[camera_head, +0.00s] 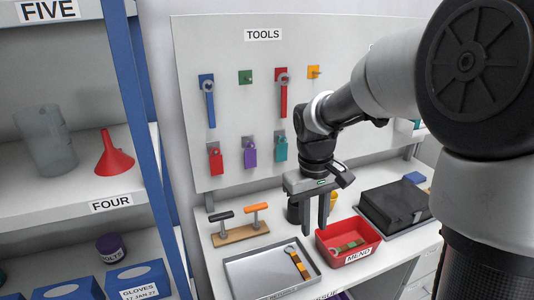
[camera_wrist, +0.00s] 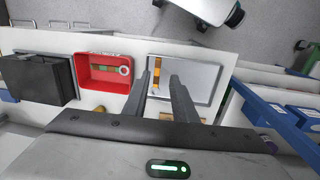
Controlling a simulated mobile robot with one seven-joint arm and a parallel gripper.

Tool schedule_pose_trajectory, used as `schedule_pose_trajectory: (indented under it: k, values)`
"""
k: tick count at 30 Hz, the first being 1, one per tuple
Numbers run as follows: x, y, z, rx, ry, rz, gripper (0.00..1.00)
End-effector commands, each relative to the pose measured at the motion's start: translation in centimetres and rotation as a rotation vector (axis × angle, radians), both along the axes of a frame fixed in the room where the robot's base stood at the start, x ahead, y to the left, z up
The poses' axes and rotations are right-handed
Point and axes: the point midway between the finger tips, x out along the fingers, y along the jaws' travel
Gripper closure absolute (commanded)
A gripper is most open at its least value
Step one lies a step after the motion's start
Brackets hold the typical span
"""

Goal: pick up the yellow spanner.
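The yellow spanner (camera_head: 299,264) lies in a shallow grey tray (camera_head: 240,273) on the workbench, its grey ring end toward the back left. In the wrist view the spanner (camera_wrist: 156,75) shows between the tips of my gripper's fingers, farther off than they are. Another spanner (camera_head: 348,246), with a green and yellowish handle, lies in the red bin (camera_head: 323,243).
A wooden stand (camera_head: 240,235) with two handles stands behind the tray. A black box (camera_head: 392,207) is right of the red bin. A pegboard (camera_head: 225,120) with hanging tools rises behind the bench. A blue-posted shelf (camera_head: 130,90) stands at left.

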Motion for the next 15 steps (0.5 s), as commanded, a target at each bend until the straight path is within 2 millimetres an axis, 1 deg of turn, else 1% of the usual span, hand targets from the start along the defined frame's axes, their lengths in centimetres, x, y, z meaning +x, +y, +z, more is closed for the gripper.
schedule_pose_trajectory:
  k: [1, 3, 6, 9, 13, 15]
  values:
    - [2.1, -0.2, -1.8, 0.017, 0.014, 0.004, 0.75]
    - [4.3, -0.2, -3.4, 0.035, 0.019, 0.01, 0.75]
    - [6.5, -0.3, -5.1, 0.058, 0.021, 0.013, 0.75]
    - [7.7, -0.4, -6.0, 0.072, 0.02, 0.015, 0.75]
    - [8.1, -0.4, -7.3, 0.078, 0.022, 0.016, 0.75]
    - [8.0, -0.4, -8.5, 0.077, 0.024, 0.016, 0.75]
